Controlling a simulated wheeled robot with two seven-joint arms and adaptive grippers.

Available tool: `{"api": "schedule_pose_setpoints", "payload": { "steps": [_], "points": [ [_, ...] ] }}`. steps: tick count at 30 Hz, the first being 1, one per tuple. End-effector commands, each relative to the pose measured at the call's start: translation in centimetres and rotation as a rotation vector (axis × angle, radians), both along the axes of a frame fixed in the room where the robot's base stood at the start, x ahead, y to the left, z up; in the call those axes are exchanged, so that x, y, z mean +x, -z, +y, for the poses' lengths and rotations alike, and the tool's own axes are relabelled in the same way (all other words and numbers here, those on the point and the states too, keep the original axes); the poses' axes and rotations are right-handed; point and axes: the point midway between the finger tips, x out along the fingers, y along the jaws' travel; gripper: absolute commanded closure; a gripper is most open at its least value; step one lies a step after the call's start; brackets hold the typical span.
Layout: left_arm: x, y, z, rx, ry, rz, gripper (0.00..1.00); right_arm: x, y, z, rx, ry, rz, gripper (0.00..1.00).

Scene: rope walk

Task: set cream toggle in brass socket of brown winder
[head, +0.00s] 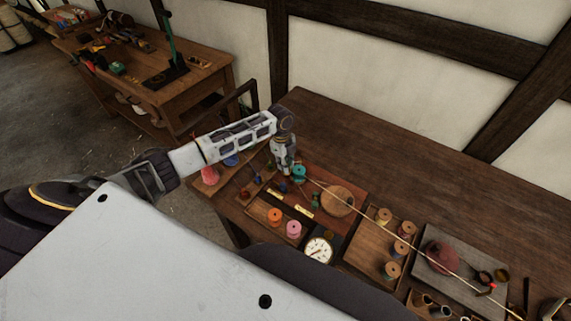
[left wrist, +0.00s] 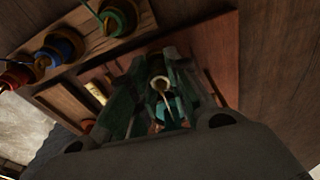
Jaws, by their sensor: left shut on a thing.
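My left gripper (head: 285,168) is low over the wooden board (head: 350,184) on the bench. In the left wrist view its fingers (left wrist: 160,92) are shut on a small pale piece (left wrist: 160,84), which looks like the cream toggle; the fingers partly hide it. A teal piece (head: 298,172) shows beside the fingertips. A pale cord (head: 385,222) runs from near the gripper to the lower right. A round brown wooden disc (head: 338,201) lies on the board, right of the gripper. I cannot tell whether it is the brown winder, and no brass socket is clear. My right gripper is not in view.
An orange spool (head: 274,216), a pink spool (head: 293,230) and a white dial (head: 319,250) stand near the front. A tray (head: 368,256) of several spools and a red-brown dome (head: 441,257) are to the right. The bench's back is clear.

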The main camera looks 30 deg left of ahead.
Motion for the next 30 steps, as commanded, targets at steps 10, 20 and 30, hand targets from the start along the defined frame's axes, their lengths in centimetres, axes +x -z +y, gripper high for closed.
{"api": "schedule_pose_setpoints", "payload": {
  "steps": [10,20,30],
  "points": [
    [0.0,0.2,0.0,0.000,0.000,0.000,0.65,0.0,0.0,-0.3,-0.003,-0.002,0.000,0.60],
    [0.0,0.2,0.0,0.000,0.000,0.000,0.60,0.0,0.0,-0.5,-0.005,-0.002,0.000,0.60],
    [0.1,-1.3,0.2,0.000,-0.001,-0.002,0.60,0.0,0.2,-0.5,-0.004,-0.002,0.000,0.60]
  ]
}}
